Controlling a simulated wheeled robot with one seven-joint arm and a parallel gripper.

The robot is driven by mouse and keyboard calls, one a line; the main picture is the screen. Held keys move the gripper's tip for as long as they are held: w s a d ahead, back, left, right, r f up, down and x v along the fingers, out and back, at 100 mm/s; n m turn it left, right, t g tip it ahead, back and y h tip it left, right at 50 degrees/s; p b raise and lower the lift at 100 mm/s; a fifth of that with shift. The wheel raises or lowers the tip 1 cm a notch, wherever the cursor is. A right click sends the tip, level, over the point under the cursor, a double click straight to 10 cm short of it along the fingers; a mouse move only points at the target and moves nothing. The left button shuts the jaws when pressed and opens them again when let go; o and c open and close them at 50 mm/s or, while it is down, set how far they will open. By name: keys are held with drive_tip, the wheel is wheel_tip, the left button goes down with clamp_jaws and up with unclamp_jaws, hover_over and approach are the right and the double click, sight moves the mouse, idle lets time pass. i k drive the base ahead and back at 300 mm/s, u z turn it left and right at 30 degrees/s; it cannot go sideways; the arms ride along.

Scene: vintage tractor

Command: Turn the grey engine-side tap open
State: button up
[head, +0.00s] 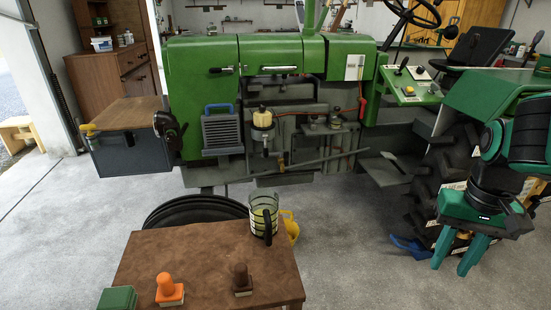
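The green tractor (262,52) stands side-on in the head view with its engine side facing me. A sediment bowl with a pale yellow top (262,120) hangs on the engine side. Small grey fittings (281,162) show just below and right of it; one may be the grey tap, but it is too small to tell its setting. My gripper (452,268) is at the right, beside the rear tyre, well away from the engine. Its two teal fingers point down, spread apart, with nothing visible between them.
A brown table (205,262) in front holds a measuring jug (264,213), an orange-handled stamp-like item (168,288), a dark one (241,280) and a green box (118,298). Floor (350,245) between table and gripper is clear.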

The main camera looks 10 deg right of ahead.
sight(280, 153)
drive_tip(key=z, duration=2.35)
drive_tip(key=i, duration=1.5)
drive_tip(key=u, duration=2.85)
drive_tip(key=i, duration=0.15)
drive_tip(key=u, duration=0.2)
